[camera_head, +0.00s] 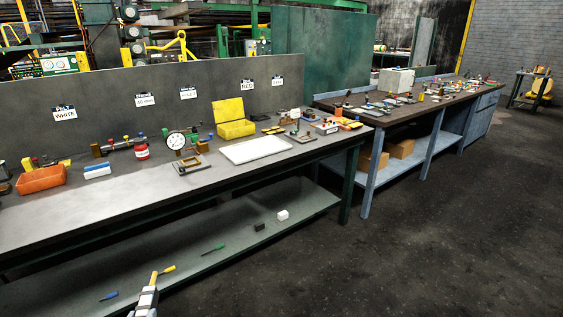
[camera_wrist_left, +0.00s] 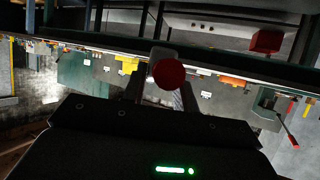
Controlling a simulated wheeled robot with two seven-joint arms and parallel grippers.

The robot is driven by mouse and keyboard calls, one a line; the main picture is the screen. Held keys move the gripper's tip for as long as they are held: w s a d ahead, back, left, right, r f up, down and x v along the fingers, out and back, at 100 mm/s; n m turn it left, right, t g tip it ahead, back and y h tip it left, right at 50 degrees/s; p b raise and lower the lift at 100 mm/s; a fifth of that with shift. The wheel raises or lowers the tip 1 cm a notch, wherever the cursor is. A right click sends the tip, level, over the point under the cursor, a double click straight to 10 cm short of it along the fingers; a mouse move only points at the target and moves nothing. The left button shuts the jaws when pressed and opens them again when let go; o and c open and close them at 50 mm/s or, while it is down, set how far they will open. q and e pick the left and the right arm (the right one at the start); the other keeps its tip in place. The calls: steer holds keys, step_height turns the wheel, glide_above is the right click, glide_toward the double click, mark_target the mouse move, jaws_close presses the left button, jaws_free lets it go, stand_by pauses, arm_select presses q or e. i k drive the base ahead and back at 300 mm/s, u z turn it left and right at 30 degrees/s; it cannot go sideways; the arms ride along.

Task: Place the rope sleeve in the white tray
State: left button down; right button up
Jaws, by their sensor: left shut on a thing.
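The white tray (camera_head: 255,149) is a flat, shallow rectangle on the near bench, right of its middle. It looks empty. My left gripper (camera_head: 151,286) is low at the bottom edge of the head view, in front of the bench and well away from the tray. In the left wrist view it is shut on a small piece with a round dark-red end (camera_wrist_left: 168,75), which looks like the rope sleeve. A yellow bit (camera_head: 154,278) shows at the gripper's tip in the head view; I cannot tell whether it is the same piece. My right gripper is out of view.
Around the tray are a yellow open box (camera_head: 232,129), a dial gauge (camera_head: 177,141), a small frame (camera_head: 193,166) and several small parts. An orange bin (camera_head: 41,179) is at the left. The bench's front edge and lower shelf (camera_head: 235,245) lie near my gripper.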

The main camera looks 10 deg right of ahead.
mark_target(253, 147)
steer(key=z, duration=0.05)
steer(key=k, duration=0.3)
steer(key=z, duration=1.35)
steer(key=i, duration=1.05)
steer(key=z, duration=0.5)
steer(key=i, duration=1.1)
steer(key=u, duration=1.1)
steer(key=i, duration=0.75)
steer(key=u, duration=0.9)
